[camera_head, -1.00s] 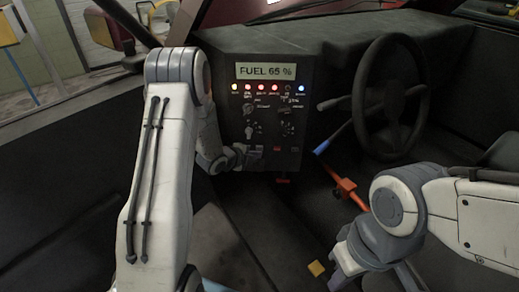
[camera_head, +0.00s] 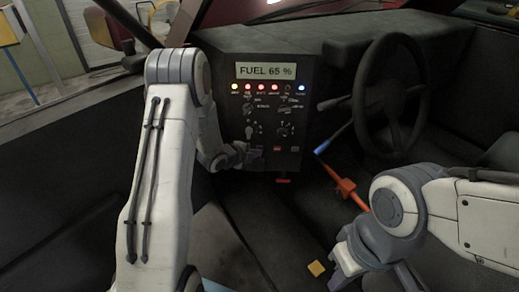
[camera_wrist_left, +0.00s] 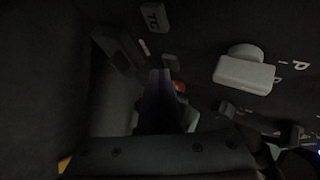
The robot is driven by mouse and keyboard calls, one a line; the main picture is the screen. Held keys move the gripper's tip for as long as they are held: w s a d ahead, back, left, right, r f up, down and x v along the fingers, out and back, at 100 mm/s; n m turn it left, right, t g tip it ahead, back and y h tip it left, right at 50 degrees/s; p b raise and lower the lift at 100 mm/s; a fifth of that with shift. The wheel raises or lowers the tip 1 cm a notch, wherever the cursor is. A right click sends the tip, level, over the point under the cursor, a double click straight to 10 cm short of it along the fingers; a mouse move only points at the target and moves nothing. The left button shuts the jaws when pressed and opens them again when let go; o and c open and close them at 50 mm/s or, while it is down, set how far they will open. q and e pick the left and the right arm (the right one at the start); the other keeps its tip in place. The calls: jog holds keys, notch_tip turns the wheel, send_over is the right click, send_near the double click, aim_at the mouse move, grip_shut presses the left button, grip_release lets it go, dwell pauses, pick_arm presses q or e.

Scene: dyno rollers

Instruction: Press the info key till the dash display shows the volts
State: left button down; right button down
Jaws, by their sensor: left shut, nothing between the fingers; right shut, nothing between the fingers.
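The dash display (camera_head: 266,71) at the top of the black panel reads "FUEL 65 %". My left gripper (camera_head: 254,157) is shut and empty at the panel's lower left, close to its small keys. In the left wrist view its dark fingertips (camera_wrist_left: 160,76) point at a small dark key (camera_wrist_left: 170,62); I cannot tell whether they touch. A key marked "TC" (camera_wrist_left: 155,17) lies above that key. I cannot make out which key is the info key. My right gripper (camera_head: 338,278) is shut and empty, low at the right, away from the panel.
A row of yellow, red and blue lights (camera_head: 261,87) sits under the display, with knobs (camera_head: 284,130) below. A grey knob (camera_wrist_left: 245,72) is right of the left fingertips. The steering wheel (camera_head: 391,95) and an orange lever (camera_head: 346,188) are right of the panel.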

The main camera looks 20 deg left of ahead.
pick_arm(q)
jog(key=shift+w+a, duration=0.1)
jog(key=shift+w, duration=0.25)
dwell(0.4)
jog(key=shift+s, duration=0.1)
jog(key=shift+s+d+b, duration=0.2)
jog(key=shift+s+b, duration=0.15)
jog(key=shift+s, duration=0.35)
jog(key=s, duration=0.1)
jog(key=s+d+b, duration=0.1)
jog(key=s, duration=0.2)
jog(key=shift+s+d+b, duration=0.25)
jog(key=shift+s+b, duration=0.1)
jog(key=shift+s, duration=0.05)
dwell(0.7)
